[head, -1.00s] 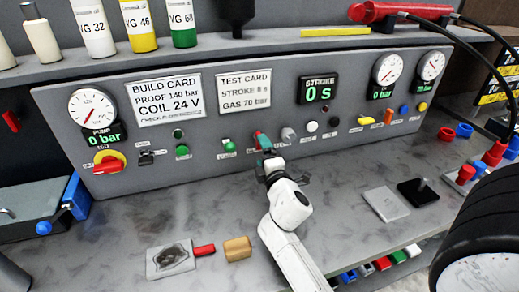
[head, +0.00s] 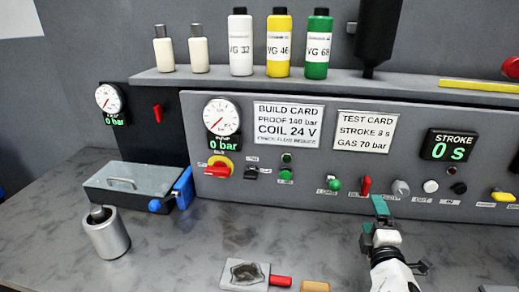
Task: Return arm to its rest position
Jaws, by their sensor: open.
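My white arm (head: 392,276) comes up from the bottom right of the head view. My gripper (head: 381,208) is at its upper end, with teal fingers pointing up toward the grey control panel (head: 300,181). It is open and I see nothing held in it. Most of the arm is outside the picture.
A grey box with a blue clamp (head: 130,184) and a metal cylinder (head: 106,235) stand at the left. A grey plate with a red handle (head: 246,273) lies in front. Bottles (head: 241,45) line the shelf above. The bench between is clear.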

